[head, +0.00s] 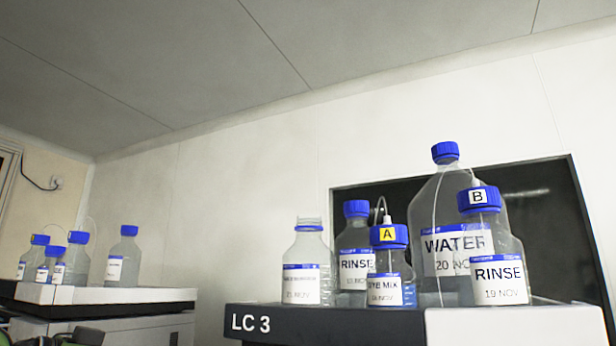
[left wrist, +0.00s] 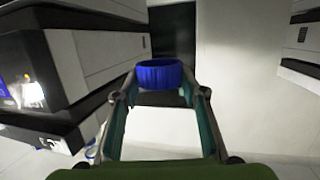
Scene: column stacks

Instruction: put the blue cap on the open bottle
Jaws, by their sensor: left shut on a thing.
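The open bottle (head: 303,268) is clear with a white and blue label. It stands upright at the left of the group on the LC 3 unit, and its neck is bare. The blue cap (left wrist: 160,73) shows in the left wrist view, held at the fingertips of my left gripper (left wrist: 160,97), which is shut on it. The cap is clear of any bottle there. The left gripper with the cap cannot be made out in the head view, so its distance from the open bottle cannot be told. My right gripper is in neither view.
Close right of the open bottle stand capped bottles: a RINSE bottle (head: 355,250), bottle A (head: 389,275) with a tube, a tall WATER bottle (head: 445,215) and bottle B (head: 488,260). The LC 3 unit (head: 330,322) has a dark front edge. Another unit (head: 110,296) at left bears several capped bottles.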

